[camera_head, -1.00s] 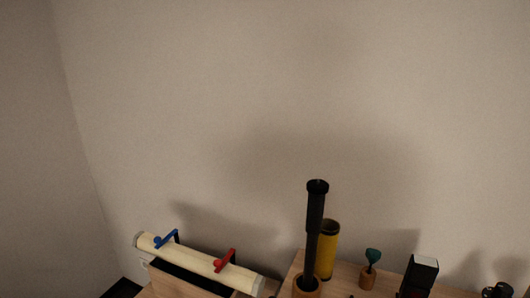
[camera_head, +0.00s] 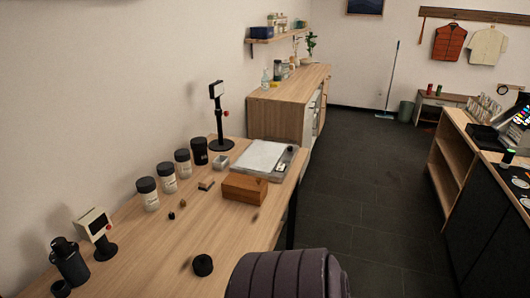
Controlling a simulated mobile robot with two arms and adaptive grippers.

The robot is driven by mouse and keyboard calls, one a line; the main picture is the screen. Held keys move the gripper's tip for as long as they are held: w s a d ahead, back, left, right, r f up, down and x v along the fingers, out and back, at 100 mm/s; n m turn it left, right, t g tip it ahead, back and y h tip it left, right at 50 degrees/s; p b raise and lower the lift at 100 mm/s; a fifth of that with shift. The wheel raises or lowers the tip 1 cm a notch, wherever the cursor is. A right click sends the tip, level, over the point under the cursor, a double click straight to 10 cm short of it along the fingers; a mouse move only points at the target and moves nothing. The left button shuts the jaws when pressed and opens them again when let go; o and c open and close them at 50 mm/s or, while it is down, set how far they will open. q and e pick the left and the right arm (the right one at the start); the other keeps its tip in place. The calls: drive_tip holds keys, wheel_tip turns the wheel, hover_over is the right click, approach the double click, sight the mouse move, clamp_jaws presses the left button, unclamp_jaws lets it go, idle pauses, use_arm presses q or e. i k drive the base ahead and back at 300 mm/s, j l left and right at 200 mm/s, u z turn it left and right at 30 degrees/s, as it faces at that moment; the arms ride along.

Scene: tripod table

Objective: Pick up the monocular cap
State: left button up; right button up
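I cannot tell for certain which thing is the monocular cap. A short round black piece (camera_head: 203,265) lies alone on the wooden table (camera_head: 150,262), near its front edge. A smaller black piece (camera_head: 171,216) sits further back, in front of the white jars. A black cylindrical device (camera_head: 70,262) stands at the lower left, with a small dark round piece (camera_head: 61,288) beside it, partly cut off by the frame. Neither of my grippers is in view.
Several white jars with black lids (camera_head: 148,194), a wooden box (camera_head: 244,188), a flat tray (camera_head: 268,160) and a black stand (camera_head: 219,120) are on the table. A dark ribbed rounded thing (camera_head: 280,275) fills the lower middle. Dark floor (camera_head: 350,180) is clear to the right.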

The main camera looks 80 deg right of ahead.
sight(203, 264)
drive_tip(key=k+z, duration=0.15)
drive_tip(key=z, duration=1.65)
drive_tip(key=k, duration=0.1)
